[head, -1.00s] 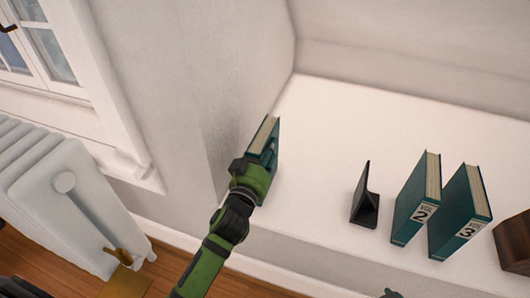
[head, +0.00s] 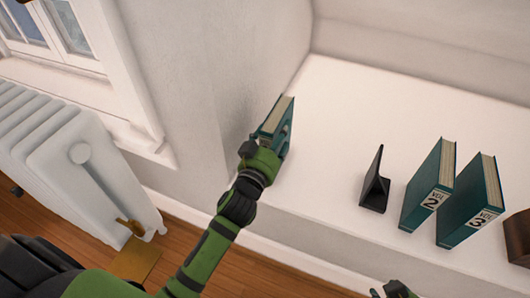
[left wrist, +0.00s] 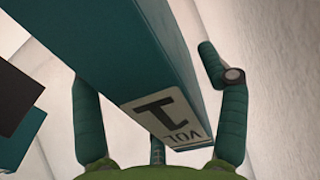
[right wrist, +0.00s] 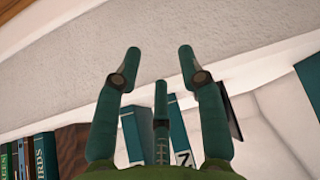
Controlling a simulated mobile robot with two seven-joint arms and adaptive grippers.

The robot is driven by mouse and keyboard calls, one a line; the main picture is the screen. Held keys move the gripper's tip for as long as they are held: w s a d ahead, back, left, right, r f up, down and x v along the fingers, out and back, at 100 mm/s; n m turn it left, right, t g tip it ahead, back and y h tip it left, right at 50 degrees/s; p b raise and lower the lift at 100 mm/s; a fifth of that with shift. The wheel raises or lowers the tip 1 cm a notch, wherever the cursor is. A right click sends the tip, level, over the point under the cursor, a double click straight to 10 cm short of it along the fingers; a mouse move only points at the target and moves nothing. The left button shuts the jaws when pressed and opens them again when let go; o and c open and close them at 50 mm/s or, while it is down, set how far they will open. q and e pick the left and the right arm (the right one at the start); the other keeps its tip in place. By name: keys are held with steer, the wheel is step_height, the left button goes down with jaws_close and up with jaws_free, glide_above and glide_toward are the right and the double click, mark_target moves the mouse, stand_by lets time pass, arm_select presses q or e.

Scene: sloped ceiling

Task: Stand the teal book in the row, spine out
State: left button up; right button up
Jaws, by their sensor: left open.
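The teal book marked VOL 1 (head: 270,118) stands upright on the white shelf, close to the left wall. Its labelled spine faces my left wrist camera (left wrist: 165,118). My left gripper (head: 270,142) is open around the book's spine end; in the left wrist view a gap shows between the right finger and the book. Teal books VOL 2 (head: 427,185) and VOL 3 (head: 472,205) stand to the right, spines out. A black bookend (head: 374,185) stands left of VOL 2. My right gripper (right wrist: 156,68) is open and empty, barely showing at the head view's bottom edge.
A brown wooden block-like object (head: 519,238) stands right of VOL 3. Bare shelf (head: 330,150) lies between VOL 1 and the bookend. A white radiator (head: 75,150) and window are at left. More books (right wrist: 30,158) show in the right wrist view.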

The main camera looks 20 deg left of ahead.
arm_select(q)
steer(key=s, duration=1)
steer(key=s+a+f+g+y, duration=0.2)
steer(key=s+a+f+g, duration=0.2)
steer(key=s+f+g, duration=0.5)
steer(key=s+f+m+g+h, duration=0.1)
steer(key=s+f+g, duration=0.4)
steer(key=s, duration=0.4)
steer(key=shift+s+d+f+m+g+h+p, duration=0.15)
steer(key=shift+d+f+m+g+h+p, duration=0.2)
steer(key=shift+f, duration=0.3)
arm_select(e)
steer(key=s+g, duration=0.1)
steer(key=s+d+f+g, duration=0.1)
steer(key=s, duration=0.1)
steer(key=s+f, duration=0.1)
steer(key=shift+s+d+f+g+h, duration=0.1)
steer(key=shift+s+d+g+h, duration=0.2)
steer(key=shift+s+g, duration=0.1)
